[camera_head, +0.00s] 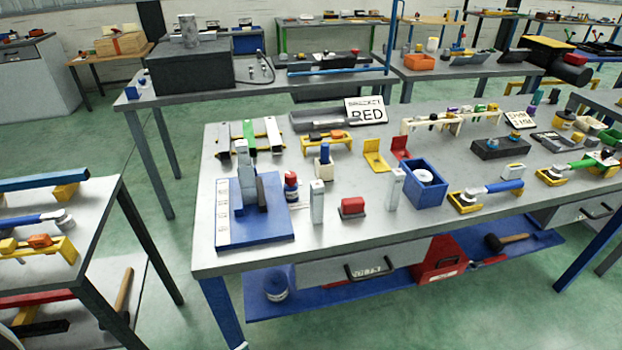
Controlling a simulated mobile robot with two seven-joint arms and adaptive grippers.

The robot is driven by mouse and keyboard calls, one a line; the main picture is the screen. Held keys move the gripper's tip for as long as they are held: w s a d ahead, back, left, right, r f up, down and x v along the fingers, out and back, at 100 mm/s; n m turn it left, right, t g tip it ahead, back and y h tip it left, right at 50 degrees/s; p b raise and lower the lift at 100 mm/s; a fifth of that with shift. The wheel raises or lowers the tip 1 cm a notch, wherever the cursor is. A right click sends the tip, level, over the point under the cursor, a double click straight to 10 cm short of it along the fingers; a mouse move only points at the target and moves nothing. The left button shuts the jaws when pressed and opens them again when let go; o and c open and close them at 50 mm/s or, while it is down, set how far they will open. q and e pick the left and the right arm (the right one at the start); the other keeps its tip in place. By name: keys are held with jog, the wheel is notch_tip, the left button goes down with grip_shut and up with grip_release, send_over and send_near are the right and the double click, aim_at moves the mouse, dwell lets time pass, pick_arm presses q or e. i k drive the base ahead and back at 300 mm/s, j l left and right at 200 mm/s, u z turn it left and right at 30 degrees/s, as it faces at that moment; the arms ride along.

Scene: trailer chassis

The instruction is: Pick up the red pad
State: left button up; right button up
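A small red block with a grey lower part (352,207), which looks like the red pad, sits near the front edge of the grey workbench (345,245). It stands apart from its neighbours, with bare bench around it. A red L-shaped bracket (400,149) stands farther back, beside a yellow one (375,155). Neither of my grippers shows in the head view, so I cannot see whether they hold anything.
Upright pale blocks (317,201) and (395,190) flank the red block. A blue fixture (254,224) stands left, and a blue bin (426,185) with a white roll stands right. A "BRACKET BED" sign (366,110) is behind. Green floor (170,255) is open to the left.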

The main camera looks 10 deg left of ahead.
aim_at(352, 207)
jog(key=i+l+z, duration=0.1)
jog(key=l, duration=0.3)
jog(key=i+l+z, duration=0.1)
jog(key=i+l, duration=0.15)
jog(key=i+l+z, duration=0.1)
jog(key=l, duration=0.4)
jog(key=i, duration=0.1)
